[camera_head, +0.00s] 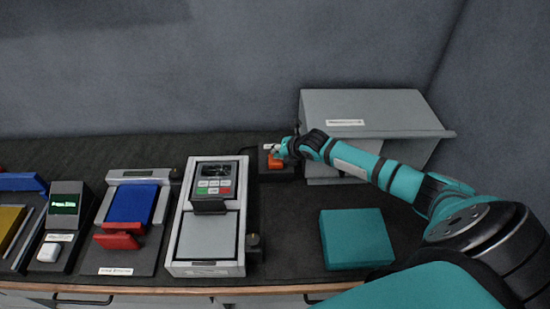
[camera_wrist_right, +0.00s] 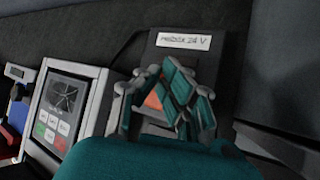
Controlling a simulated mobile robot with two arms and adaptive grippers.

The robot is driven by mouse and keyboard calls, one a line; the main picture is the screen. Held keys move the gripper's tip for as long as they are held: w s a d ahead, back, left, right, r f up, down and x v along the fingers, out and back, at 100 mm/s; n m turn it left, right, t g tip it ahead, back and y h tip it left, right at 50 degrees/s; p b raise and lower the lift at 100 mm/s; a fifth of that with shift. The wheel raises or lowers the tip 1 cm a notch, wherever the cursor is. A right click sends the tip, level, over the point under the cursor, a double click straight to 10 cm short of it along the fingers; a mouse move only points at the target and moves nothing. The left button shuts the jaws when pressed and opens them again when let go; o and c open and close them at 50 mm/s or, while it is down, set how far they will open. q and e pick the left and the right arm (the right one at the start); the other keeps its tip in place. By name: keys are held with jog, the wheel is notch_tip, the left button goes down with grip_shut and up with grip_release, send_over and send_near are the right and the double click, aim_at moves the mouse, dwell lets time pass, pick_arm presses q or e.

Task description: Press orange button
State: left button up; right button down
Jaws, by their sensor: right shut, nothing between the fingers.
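The orange button (camera_head: 274,163) sits on a small dark box (camera_head: 266,174) at the back of the bench, left of the grey cabinet. My right gripper (camera_head: 281,153) is shut and empty, with its fingertips right at the button and partly covering it. In the right wrist view, the teal fingers (camera_wrist_right: 168,97) lie over the box below its white label (camera_wrist_right: 184,41). A piece of the orange button (camera_wrist_right: 153,101) shows between the fingers. I cannot tell whether the fingers touch it. My left gripper is not in view.
A grey cabinet (camera_head: 365,106) stands behind my right arm. A device with a keypad (camera_head: 214,187) is left of the box. A teal block (camera_head: 356,239) lies at the front right. A blue and red unit (camera_head: 131,204) stands further left.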

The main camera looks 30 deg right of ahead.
jog(key=shift+f, duration=0.1)
dwell(0.3)
jog(key=shift+f+b, duration=0.3)
jog(key=shift+f, duration=0.2)
dwell(0.4)
jog(key=shift+r+p, duration=0.45)
jog(key=shift+r, duration=0.15)
notch_tip(320, 180, up, 6)
jog(key=p, duration=0.5)
dwell(0.4)
